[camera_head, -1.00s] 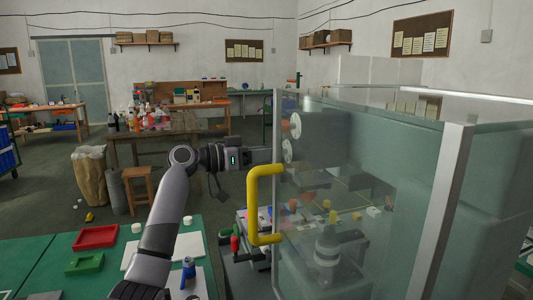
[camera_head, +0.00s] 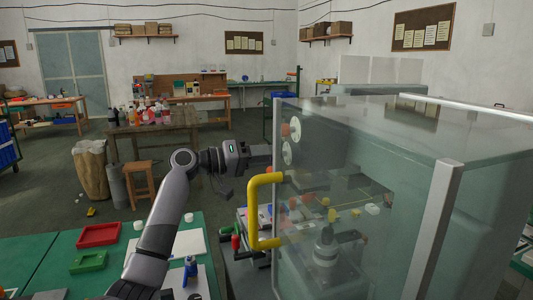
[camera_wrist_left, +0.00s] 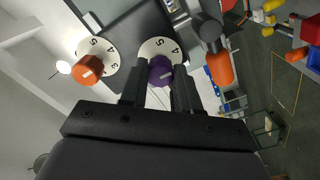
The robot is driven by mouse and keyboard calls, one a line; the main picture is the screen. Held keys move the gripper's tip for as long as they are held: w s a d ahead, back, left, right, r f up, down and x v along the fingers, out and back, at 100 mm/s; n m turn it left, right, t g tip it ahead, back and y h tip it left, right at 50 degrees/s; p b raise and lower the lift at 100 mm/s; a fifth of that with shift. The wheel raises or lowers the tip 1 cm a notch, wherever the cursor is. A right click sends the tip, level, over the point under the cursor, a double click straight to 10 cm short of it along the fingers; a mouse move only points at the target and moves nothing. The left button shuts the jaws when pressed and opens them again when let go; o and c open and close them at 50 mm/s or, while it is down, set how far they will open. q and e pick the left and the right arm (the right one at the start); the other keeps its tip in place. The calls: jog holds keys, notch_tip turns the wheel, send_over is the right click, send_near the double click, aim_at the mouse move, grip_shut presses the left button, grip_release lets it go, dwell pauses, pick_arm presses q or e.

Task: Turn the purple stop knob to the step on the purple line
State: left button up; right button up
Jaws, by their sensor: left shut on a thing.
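My left gripper (camera_wrist_left: 160,82) is shut on the knob, one finger on each side. In the head view the left gripper (camera_head: 262,158) reaches the dials at the left side of the clear-walled machine, and the knob is hidden there. I cannot make out a purple line or step. My right gripper is in neither view.
An orange knob (camera_wrist_left: 89,70) on its own dial is beside the purple one. A dark lever with an orange grip (camera_wrist_left: 219,68) is close on the other side. In the head view a yellow handle (camera_head: 252,215) stands just below my gripper, on the clear guard (camera_head: 400,180).

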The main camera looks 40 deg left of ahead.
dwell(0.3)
pick_arm(q)
jog(key=o, duration=1.1)
jog(key=shift+c, duration=0.2)
jog(key=b+v, duration=0.2)
jog(key=v, duration=0.5)
jog(key=shift+s, duration=0.1)
